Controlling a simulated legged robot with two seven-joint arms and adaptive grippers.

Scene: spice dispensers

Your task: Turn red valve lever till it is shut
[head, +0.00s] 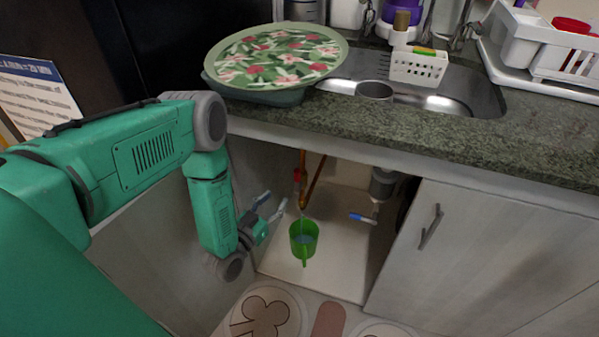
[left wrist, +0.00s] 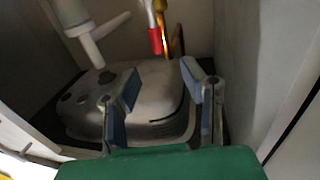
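The red valve lever (head: 297,175) is on a copper pipe (head: 314,180) in the open cabinet under the sink. In the left wrist view the red lever (left wrist: 156,41) shows at the top, beyond the fingertips and apart from them. My left gripper (head: 273,205) is inside the cabinet opening, below and left of the lever. In the left wrist view its two fingers (left wrist: 160,78) are spread with nothing between them. The lever's exact angle is too small to tell. My right gripper is not in view.
A grey drain (head: 383,184) with a blue-ended handle (head: 361,217) is to the right. A closed cabinet door (head: 480,245) bounds the right side. The granite counter (head: 440,140) overhangs the opening.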

